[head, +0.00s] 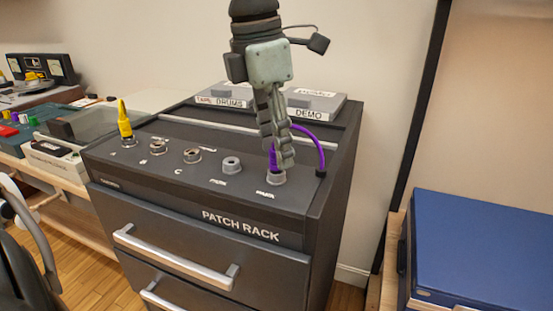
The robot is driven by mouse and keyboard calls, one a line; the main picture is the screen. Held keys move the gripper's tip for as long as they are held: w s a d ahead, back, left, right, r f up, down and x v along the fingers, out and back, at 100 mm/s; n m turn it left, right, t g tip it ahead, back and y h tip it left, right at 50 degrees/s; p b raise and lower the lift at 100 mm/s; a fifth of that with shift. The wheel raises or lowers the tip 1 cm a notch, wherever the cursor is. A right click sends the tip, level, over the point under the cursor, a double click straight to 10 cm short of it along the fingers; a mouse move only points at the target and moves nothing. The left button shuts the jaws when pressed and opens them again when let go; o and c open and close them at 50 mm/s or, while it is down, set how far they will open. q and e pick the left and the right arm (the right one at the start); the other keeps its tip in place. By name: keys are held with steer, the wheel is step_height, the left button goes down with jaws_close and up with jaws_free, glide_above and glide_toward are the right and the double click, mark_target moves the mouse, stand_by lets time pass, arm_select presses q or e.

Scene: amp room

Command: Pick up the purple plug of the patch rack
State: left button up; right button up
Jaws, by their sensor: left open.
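The dark grey patch rack (130,150) stands in the middle of the head view, with a row of sockets on its top. The purple plug (272,158) stands upright in the rightmost socket (275,177). Its purple cable (319,148) arches right to the top's right edge. My left gripper (283,160) is open and points down at the plug, with its fingers at the plug's height. The fingers hide part of the plug, and I cannot tell whether they touch it. My right gripper is not in view.
A yellow plug (124,122) stands in the leftmost socket. Boxes marked DRUMS (222,93) and DEMO (312,103) lie at the rack's back. Drawer handles (175,258) stick out in front. A blue case (480,245) is at right, and a cluttered bench (65,178) at left.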

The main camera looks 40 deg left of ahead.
arm_select(q)
steer(key=shift+f, duration=0.3)
steer(key=shift+w, duration=0.1)
steer(key=shift+c, duration=0.6)
jaws_close()
steer(key=shift+r, duration=0.1)
